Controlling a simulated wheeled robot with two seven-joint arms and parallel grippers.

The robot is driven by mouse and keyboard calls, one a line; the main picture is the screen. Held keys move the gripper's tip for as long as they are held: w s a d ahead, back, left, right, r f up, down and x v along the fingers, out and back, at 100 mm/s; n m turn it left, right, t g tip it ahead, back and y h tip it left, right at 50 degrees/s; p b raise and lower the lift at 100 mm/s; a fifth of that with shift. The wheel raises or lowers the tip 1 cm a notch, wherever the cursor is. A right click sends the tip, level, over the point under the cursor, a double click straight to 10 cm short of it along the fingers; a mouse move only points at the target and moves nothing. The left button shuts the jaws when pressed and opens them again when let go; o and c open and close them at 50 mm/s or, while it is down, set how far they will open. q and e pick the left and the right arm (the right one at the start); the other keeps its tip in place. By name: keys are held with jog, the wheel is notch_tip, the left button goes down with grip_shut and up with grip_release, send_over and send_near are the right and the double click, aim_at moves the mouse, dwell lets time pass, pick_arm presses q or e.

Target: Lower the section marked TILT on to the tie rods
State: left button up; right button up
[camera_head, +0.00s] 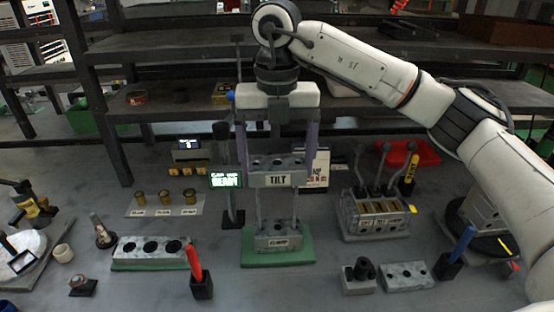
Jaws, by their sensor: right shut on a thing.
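My right gripper (277,158) is shut on the grey section marked TILT (277,180), with one finger on each side of it. The section is held level above another grey block marked CLAMP (278,244), which sits on a green mat (249,252). Upright tie rods (259,208) stand from the lower block and reach up to the TILT section. A clear gap lies between the two blocks. I cannot tell how far the rod tops go into the holes of the TILT section. My left gripper is not in view.
A small screen (225,177) on a stand is close left of the held section. A valve block with levers (375,212) stands to the right. A grey holed block (150,250) lies to the left. A red pen in a black holder (201,288) stands in front.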

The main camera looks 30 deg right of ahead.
aim_at(277, 227)
pick_arm(q)
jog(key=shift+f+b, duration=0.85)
jog(key=shift+b, duration=0.1)
pick_arm(e)
jog(key=shift+f, duration=1.45)
pick_arm(q)
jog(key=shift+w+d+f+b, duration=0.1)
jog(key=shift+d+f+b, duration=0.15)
jog(key=shift+b, duration=0.2)
pick_arm(e)
jog(key=shift+f, duration=0.7)
pick_arm(q)
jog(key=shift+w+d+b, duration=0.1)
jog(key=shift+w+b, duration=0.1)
jog(key=shift+b, duration=0.15)
pick_arm(e)
jog(key=shift+f, duration=0.5)
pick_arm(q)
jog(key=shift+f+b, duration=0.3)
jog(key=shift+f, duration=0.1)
pick_arm(e)
jog(key=shift+f, duration=0.5)
pick_arm(q)
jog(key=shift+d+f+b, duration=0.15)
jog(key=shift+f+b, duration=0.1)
jog(key=shift+b, duration=0.2)
pick_arm(e)
jog(key=shift+f, duration=0.7)
